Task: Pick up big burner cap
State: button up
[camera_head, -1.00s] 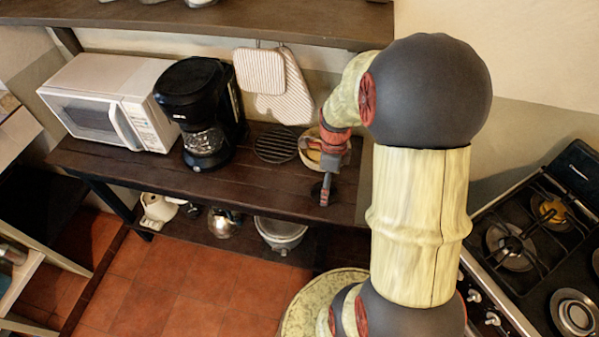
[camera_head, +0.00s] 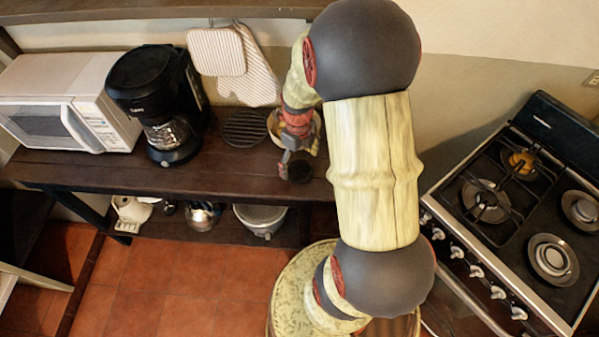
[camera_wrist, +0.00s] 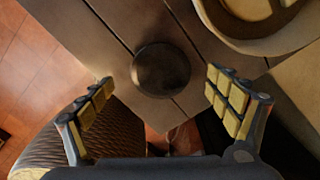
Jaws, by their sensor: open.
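The big burner cap (camera_wrist: 161,70) is a dark, flat round disc lying on the brown wooden shelf top (camera_wrist: 115,55) near its edge. It sits roughly centred between my open fingers in the camera_wrist view. My gripper (camera_wrist: 160,78) points down at it, with empty space between the yellow-padded fingers. No finger appears to touch the cap; the height above it is hard to judge. In the camera_head view my gripper (camera_head: 287,170) hangs over the right end of the shelf. The cap (camera_head: 300,172) shows there as a dark disc, partly hidden behind it.
A pale bowl (camera_wrist: 222,30) with tan contents stands close to the cap. A round black grate (camera_head: 245,127), coffee maker (camera_head: 160,100) and microwave (camera_head: 70,100) are farther left. A gas stove (camera_head: 520,210) is on the right. A lower shelf holds pots.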

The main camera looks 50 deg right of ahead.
aim_at(299, 171)
notch_tip(299, 171, down, 3)
jog(key=shift+r, duration=0.1)
jog(key=c, duration=1.3)
jog(key=shift+r, duration=0.1)
